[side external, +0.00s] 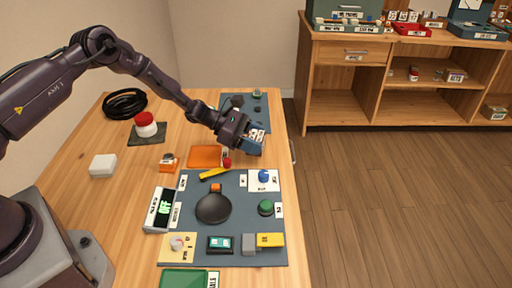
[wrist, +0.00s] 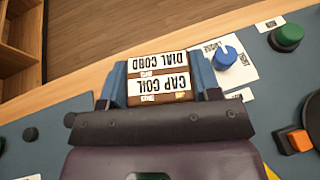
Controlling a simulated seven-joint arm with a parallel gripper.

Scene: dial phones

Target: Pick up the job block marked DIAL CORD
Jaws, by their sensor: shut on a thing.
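My gripper (wrist: 161,82) has its two blue fingers on either side of a brown block (wrist: 161,100). White labels show on it upside down in the wrist view: DIAL CORD (wrist: 160,60) on the far one and CAP COIL (wrist: 160,86) on the near one. I cannot tell whether this is one block or two set together. In the side view my gripper (side external: 251,143) is near the table's right edge, between the two dark mats, with white labels showing between the fingers. The block's underside and any gap below it are hidden.
The near blue-grey mat (side external: 240,185) holds a blue knob (side external: 264,176), a green button (side external: 266,207) and a black round dish (side external: 213,208). An orange pad (side external: 205,156) with a red ball lies left of my gripper.

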